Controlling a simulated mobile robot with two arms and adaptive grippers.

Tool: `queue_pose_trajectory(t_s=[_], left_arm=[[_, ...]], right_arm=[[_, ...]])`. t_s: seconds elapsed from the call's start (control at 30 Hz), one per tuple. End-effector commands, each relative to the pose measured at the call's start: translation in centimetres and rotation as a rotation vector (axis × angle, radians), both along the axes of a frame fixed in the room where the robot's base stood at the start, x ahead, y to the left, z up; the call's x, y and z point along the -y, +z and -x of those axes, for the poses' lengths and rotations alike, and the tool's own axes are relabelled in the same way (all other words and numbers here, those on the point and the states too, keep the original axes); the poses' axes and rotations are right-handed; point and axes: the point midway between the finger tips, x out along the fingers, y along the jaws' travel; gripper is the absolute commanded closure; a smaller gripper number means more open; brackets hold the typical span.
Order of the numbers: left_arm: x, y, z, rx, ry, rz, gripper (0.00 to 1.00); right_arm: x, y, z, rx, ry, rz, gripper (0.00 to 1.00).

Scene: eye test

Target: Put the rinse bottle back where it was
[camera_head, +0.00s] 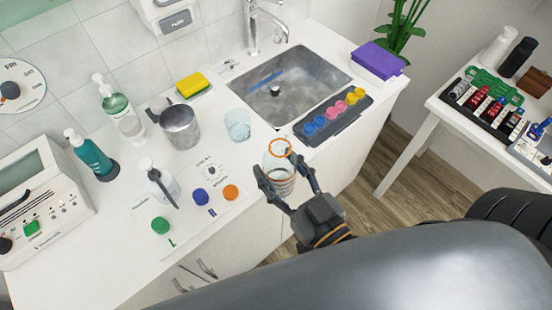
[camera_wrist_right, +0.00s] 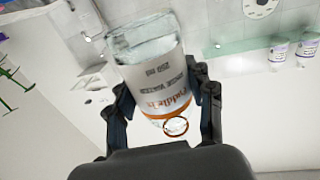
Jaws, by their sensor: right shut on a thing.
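The rinse bottle (camera_head: 279,160) is a clear bottle with an orange ring at its top, at the counter's front edge in the head view. My right gripper (camera_head: 282,178) is shut on it, with a finger on either side. In the right wrist view the bottle (camera_wrist_right: 160,75) sits between the fingers of the gripper (camera_wrist_right: 165,105). My left gripper is not in view.
A printed sheet (camera_head: 205,172) with green, blue and orange caps lies left of the bottle. A dark tray (camera_head: 318,137) of coloured cups lines the sink (camera_head: 300,75).

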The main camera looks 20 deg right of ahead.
Motion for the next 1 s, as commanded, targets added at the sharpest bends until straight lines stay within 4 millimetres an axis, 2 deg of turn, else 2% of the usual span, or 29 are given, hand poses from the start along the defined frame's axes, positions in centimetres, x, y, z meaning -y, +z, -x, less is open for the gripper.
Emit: queue_pose_trajectory(t_s=[0.07,0.2,0.37,0.5,0.7,0.93,1.0], left_arm=[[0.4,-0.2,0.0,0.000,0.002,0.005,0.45],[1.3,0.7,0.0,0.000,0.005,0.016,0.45],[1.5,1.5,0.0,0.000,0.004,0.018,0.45],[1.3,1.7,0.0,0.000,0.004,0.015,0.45],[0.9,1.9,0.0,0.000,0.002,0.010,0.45],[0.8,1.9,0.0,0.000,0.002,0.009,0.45],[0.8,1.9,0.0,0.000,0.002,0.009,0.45]], right_arm=[[0.2,-0.4,-1.3,0.006,-0.001,0.003,0.83],[0.6,-1.3,-4.1,0.006,-0.001,0.002,0.83],[1.1,-2.9,-7.5,0.005,0.000,0.003,0.83],[1.4,-5.5,-9.8,0.001,0.000,0.003,0.83],[1.7,-8.2,-11.9,0.001,0.000,0.001,0.83],[1.9,-9.5,-13.1,0.001,0.000,0.000,0.83],[1.9,-10.7,-13.1,-0.002,0.000,0.000,0.83]])
